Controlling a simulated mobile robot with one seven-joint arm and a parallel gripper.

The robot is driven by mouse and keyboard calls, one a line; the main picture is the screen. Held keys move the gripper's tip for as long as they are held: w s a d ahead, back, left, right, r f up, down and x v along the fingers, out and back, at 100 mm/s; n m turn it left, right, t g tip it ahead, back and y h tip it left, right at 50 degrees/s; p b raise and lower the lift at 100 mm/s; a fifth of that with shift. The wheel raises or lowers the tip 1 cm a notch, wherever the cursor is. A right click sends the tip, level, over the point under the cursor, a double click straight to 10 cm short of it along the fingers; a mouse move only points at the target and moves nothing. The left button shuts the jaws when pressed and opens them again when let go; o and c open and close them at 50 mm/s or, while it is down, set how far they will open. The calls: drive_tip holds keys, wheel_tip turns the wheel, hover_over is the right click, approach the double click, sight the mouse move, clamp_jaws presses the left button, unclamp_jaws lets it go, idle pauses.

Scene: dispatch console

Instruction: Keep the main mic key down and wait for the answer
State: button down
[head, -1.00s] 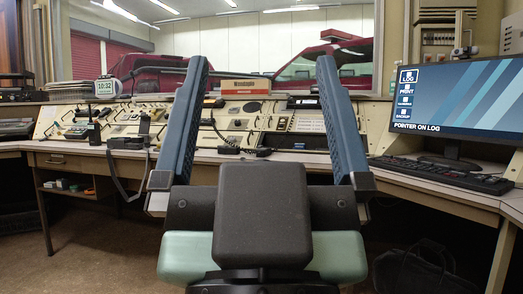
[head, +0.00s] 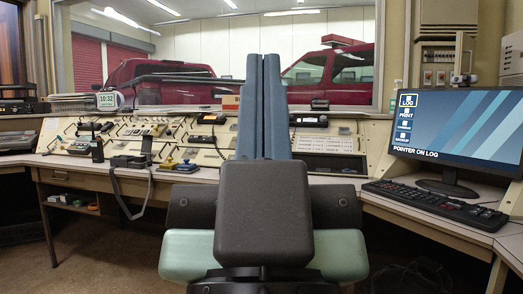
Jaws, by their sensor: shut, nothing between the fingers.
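My gripper (head: 263,58) stands upright in the middle of the head view. Its two long blue fingers are shut together, with nothing between them. Behind it is the sloped cream console (head: 330,145). I cannot tell which of these bears the main mic key, or whether any key is down. The fingers hide the middle of the console.
A monitor (head: 460,120) reading "POINTER ON LOG" and a black keyboard (head: 435,203) stand at right. A clock showing 10:32 (head: 107,100) is at the upper left. Red vehicles (head: 172,84) show behind the window. The desk edge (head: 110,173) runs across the front.

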wheel_tip(320, 180, up, 46)
drive_tip(key=p, duration=4.4)
drive_tip(key=shift+r, duration=0.25)
drive_tip(key=shift+w, duration=0.1)
